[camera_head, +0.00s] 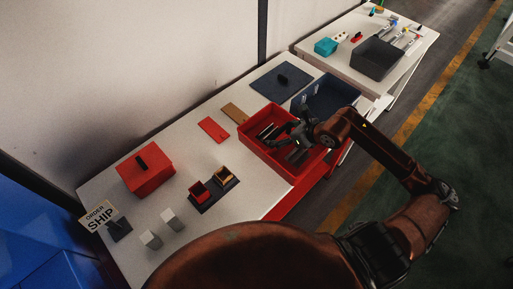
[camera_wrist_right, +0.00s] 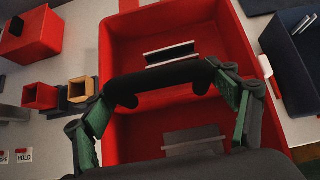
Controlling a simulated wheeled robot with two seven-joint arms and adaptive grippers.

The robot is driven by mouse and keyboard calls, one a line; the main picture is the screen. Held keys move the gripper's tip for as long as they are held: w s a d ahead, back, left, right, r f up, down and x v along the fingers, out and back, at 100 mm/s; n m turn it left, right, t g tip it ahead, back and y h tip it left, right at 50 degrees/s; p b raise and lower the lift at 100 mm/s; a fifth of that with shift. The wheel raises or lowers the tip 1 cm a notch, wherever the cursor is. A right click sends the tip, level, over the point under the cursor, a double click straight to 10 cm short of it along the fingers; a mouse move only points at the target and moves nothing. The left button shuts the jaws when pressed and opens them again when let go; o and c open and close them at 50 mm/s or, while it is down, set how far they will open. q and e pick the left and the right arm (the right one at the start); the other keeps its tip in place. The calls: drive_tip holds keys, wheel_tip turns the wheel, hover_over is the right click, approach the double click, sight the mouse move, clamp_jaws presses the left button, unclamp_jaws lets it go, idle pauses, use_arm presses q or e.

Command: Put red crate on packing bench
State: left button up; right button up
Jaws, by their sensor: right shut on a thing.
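The open red crate (camera_head: 254,148) is on the right half of the near white table, close to its front edge. It fills the middle of the right wrist view (camera_wrist_right: 125,50), with a dark bar across it and flat grey and white pieces inside. My right gripper (camera_head: 294,148) is over the crate. In the wrist view its green-padded fingers (camera_wrist_right: 165,88) are shut on the dark bar across the crate. Whether the crate's bottom touches the table is hard to tell. My left gripper is not in view.
A dark blue bin (camera_head: 325,97) stands just beyond the crate. A red lidded box (camera_head: 146,172), small red and yellow cups, white blocks and an ORDER SHIP sign (camera_head: 99,217) share the near table (camera_head: 190,150). A farther table (camera_head: 330,75) holds a dark grey bin (camera_head: 377,61).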

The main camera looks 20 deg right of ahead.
sight(270, 149)
drive_tip(key=a, duration=0.1)
drive_tip(key=w+a, duration=0.1)
drive_tip(key=w+a+f, duration=0.1)
drive_tip(key=shift+a+p, duration=0.4)
drive_tip(key=a+f, duration=0.1)
drive_tip(key=w+a+f, duration=0.1)
drive_tip(key=f, duration=0.1)
drive_tip(key=a+f, duration=0.1)
drive_tip(key=f, duration=0.1)
drive_tip(key=shift+w+p, duration=0.4)
drive_tip(key=shift+w+a+f, duration=0.2)
drive_tip(key=shift+a+f, duration=0.3)
drive_tip(key=shift+f, duration=0.05)
wheel_tip(270, 149, down, 3)
drive_tip(key=shift+w+f+p, duration=0.1)
drive_tip(key=shift+f+p, duration=0.1)
drive_tip(key=shift+p, duration=0.4)
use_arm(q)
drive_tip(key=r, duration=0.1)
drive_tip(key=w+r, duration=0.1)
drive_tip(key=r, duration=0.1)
use_arm(e)
drive_tip(key=o, duration=1.5)
drive_tip(key=shift+f, duration=0.1)
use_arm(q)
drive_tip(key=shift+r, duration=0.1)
use_arm(e)
drive_tip(key=shift+o, duration=0.2)
